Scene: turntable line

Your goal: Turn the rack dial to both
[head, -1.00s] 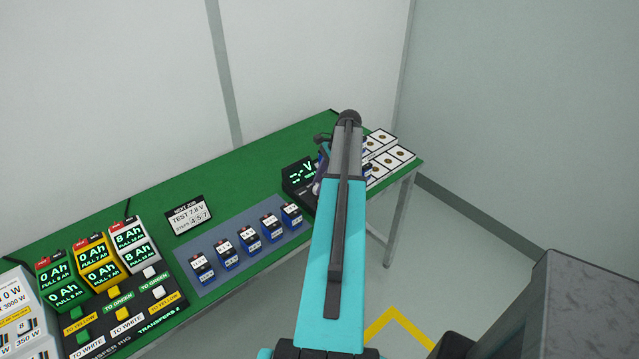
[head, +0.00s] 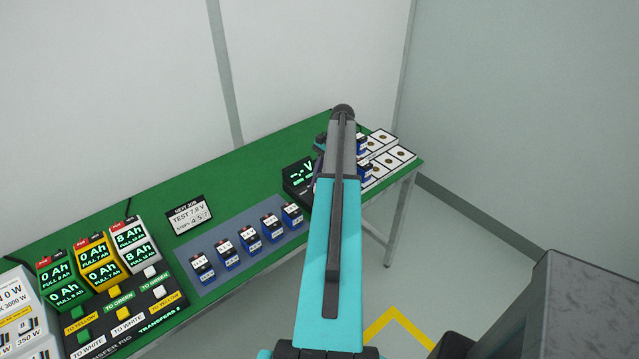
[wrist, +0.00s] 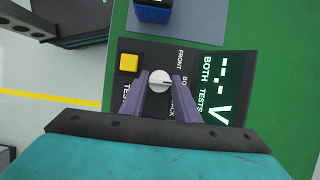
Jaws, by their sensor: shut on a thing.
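The rack dial (wrist: 159,81) is a small pale round knob on a dark panel in the wrist view. Labels beside it read FRONT, BO… and …CK, the last two partly covered by my fingers. My gripper (wrist: 161,85) is shut on the dial, one purple finger on each side. The dial's pointer is too small to read surely. The display (wrist: 215,88) beside it reads BOTH TESTS and dashes with a V. The display also shows in the head view (head: 299,174), where my arm hides the dial and my gripper.
A yellow button (wrist: 129,62) sits close to the dial. Several small batteries (head: 248,240) stand on a blue-grey mat. White trays (head: 397,155) are right of my arm, with blue batteries near them.

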